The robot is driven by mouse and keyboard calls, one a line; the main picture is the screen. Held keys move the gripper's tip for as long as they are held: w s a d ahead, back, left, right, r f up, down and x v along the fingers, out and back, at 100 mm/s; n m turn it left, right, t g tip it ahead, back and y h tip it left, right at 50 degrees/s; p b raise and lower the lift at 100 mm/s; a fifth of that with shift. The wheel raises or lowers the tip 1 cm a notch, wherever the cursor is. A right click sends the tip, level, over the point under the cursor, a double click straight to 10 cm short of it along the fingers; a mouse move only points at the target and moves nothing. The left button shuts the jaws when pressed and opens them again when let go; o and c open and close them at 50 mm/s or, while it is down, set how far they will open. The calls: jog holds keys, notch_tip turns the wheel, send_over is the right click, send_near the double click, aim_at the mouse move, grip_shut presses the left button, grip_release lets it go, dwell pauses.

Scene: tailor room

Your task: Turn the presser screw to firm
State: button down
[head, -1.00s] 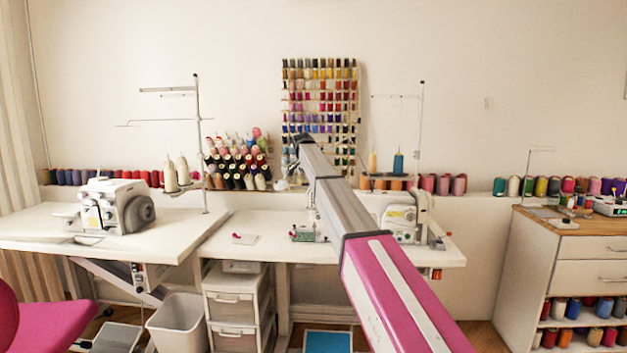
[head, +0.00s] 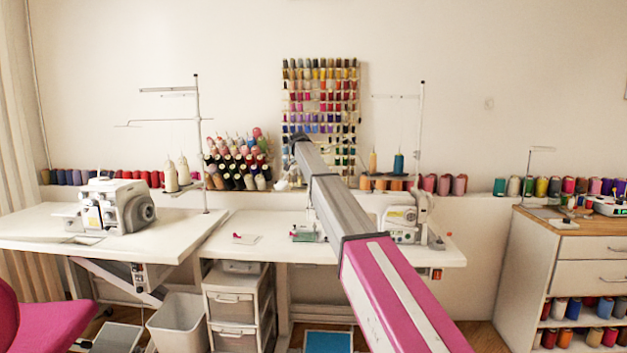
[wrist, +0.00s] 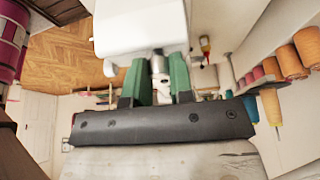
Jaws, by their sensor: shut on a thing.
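The presser screw (wrist: 158,66) is a small pale metal post in the wrist view, below the white machine head (wrist: 140,25) in the picture. My gripper (wrist: 159,72) has its two green fingers on either side of the screw, shut on it, close against the machine head. The screw's far end and any setting mark are hidden. In the head view the white sewing machine (head: 403,218) stands on the middle table, partly covered by my arm. My gripper cannot be made out clearly there.
The white table (head: 255,225) holds a small card with a pink piece (head: 246,239). Another machine (head: 117,206) stands on the left table. Thread cones (wrist: 272,106) stand at the right in the wrist view. A thread stand (head: 421,140) rises behind the machine.

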jog(key=shift+m+g, duration=0.5)
jog(key=shift+m, duration=0.7)
jog(key=c, duration=1)
grip_release()
